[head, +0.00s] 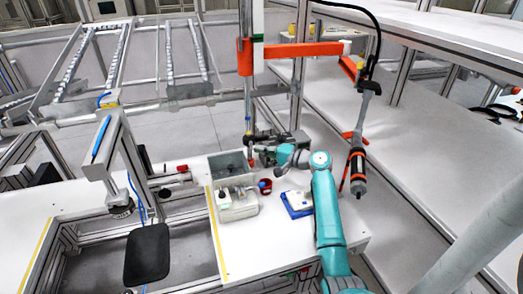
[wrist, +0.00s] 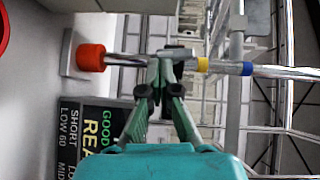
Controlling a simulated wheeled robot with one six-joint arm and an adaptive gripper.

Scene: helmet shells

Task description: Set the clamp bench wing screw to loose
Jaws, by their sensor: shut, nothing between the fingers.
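In the wrist view a bright metal rod runs across the picture, with a red cap (wrist: 91,57) at its left end and a yellow band (wrist: 202,65) and a blue band (wrist: 247,69) to the right. A short metal crosspiece (wrist: 178,53) sits on the rod between cap and bands; it may be the wing screw, but I cannot tell for sure. My gripper (wrist: 164,66) is shut and empty, its fingertips at the rod just below the crosspiece. Whether they touch it is unclear. In the head view the clamp area is small and partly hidden by my teal arm.
A dark sign (wrist: 100,138) with green and white lettering stands left of my fingers. A tool (head: 357,165) hangs to the right of my arm.

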